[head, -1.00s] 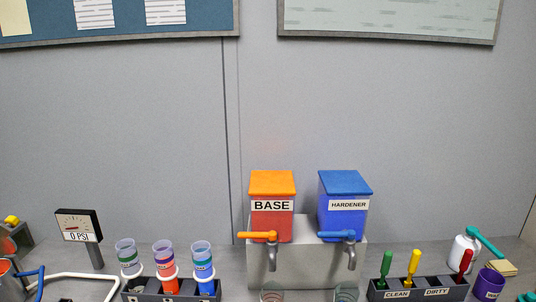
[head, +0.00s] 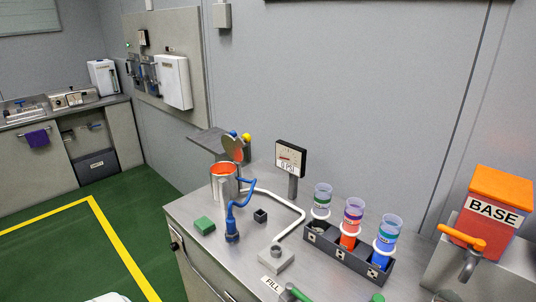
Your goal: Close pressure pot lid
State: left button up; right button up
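The pressure pot (head: 224,187) is a silver cylinder with an orange-red interior, standing at the left end of the grey workbench. Its round lid (head: 233,143) is raised and tilted up at the back of the pot, so the pot's mouth is open. A small yellow part and a blue part sit by the lid's top. Neither of my grippers shows in the head view. A pale shape at the bottom left edge is too cut off to identify.
A blue hose with a blue fitting (head: 232,236) stands in front of the pot. Green floor (head: 125,240) is free to the left.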

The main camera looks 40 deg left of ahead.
aim_at(232, 146)
jog(key=u, duration=1.75)
jog(key=i+j+u, duration=0.15)
jog(key=i+j, duration=0.65)
jog(key=i, duration=0.05)
